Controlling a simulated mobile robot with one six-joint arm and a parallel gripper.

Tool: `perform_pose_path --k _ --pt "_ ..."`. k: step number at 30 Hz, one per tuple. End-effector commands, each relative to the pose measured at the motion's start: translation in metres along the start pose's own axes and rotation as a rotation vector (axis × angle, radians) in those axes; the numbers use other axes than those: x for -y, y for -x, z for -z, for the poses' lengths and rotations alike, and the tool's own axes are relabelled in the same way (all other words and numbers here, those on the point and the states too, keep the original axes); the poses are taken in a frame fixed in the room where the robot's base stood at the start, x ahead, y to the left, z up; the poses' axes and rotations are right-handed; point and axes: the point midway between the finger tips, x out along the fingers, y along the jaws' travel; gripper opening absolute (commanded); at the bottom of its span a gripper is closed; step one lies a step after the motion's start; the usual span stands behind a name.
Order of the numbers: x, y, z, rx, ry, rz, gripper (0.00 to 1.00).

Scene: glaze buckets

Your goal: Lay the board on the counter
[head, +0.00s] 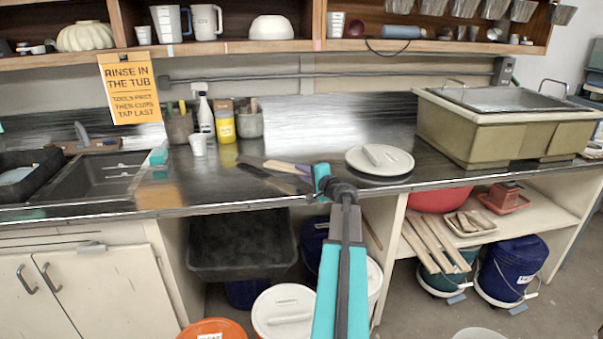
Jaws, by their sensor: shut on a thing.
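My gripper (321,179) is over the front part of the dark counter (330,125), near its front edge, at the end of my teal and black arm. It is shut on a narrow pale board (287,167), which sticks out to the left from the teal jaw. Dark long shapes lie just below and left of the board; I cannot tell whether they are shadow or objects. Whether the board touches the counter cannot be told. Its gripped end is hidden by the jaw.
A round white lid (395,161) with a bar handle is just right of my gripper. A large tub (470,135) stands farther right. A white cup (198,145) and containers stand at back left, beside a sink (100,175). Lidded buckets (285,310) stand below the counter.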

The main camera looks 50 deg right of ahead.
Motion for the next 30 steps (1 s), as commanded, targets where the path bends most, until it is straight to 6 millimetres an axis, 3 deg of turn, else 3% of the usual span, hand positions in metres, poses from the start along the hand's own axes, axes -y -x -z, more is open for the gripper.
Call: perform_pose_path --k 13,14,17,24,30 --pt "-0.0026 -0.0007 -0.0008 0.001 -0.001 0.001 0.00" --pt "-0.0026 -0.0009 -0.0016 0.002 0.000 0.001 0.12" --pt "-0.0026 -0.0010 -0.0023 0.002 0.000 0.001 0.29" --pt "-0.0028 -0.0010 -0.0021 0.002 0.000 0.000 0.33" --pt "-0.0032 -0.0009 -0.0020 0.002 0.001 0.000 0.62"
